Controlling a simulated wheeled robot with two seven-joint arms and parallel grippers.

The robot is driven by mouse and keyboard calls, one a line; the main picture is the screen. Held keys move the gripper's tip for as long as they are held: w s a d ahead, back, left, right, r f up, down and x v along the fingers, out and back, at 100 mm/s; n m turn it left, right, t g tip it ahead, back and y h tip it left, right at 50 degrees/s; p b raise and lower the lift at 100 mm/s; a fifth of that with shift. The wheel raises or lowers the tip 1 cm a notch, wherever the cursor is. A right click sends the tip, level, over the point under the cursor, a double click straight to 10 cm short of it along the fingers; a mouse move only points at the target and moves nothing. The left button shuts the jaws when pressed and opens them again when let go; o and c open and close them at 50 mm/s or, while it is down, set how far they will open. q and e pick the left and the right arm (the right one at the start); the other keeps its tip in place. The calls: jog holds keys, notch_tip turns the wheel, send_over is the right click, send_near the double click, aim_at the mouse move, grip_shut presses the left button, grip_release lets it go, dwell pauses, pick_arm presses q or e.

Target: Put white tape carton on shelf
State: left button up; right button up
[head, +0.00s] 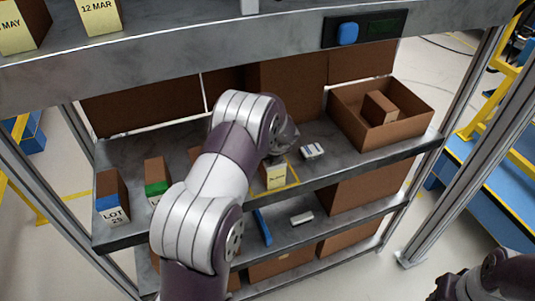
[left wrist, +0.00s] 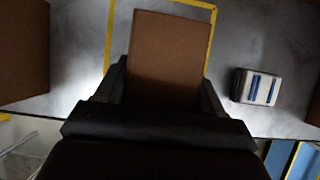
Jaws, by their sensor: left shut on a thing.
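My left gripper (left wrist: 165,85) is shut on a brown carton (left wrist: 165,50). In the head view my arm hides the jaws, and the carton (head: 274,175) shows just below them with a pale label on its front. It is upright at the yellow outline (head: 293,169) on the middle shelf (head: 345,165). I cannot tell whether its base touches the shelf. Its tape colour is not clear in either view. My right gripper (head: 445,289) is at the lower right corner, away from the shelf, and its jaws are unclear.
A blue-taped carton (head: 108,190) and a green-taped carton (head: 156,178) stand on the left of the shelf. A white box with blue stripes (head: 312,151) lies right of the outline. An open brown box (head: 400,126) holds a small carton. An upper shelf edge (head: 220,60) hangs above.

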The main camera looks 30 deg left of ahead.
pick_arm(q)
jog(key=o, duration=1.4)
jog(key=shift+s, duration=0.1)
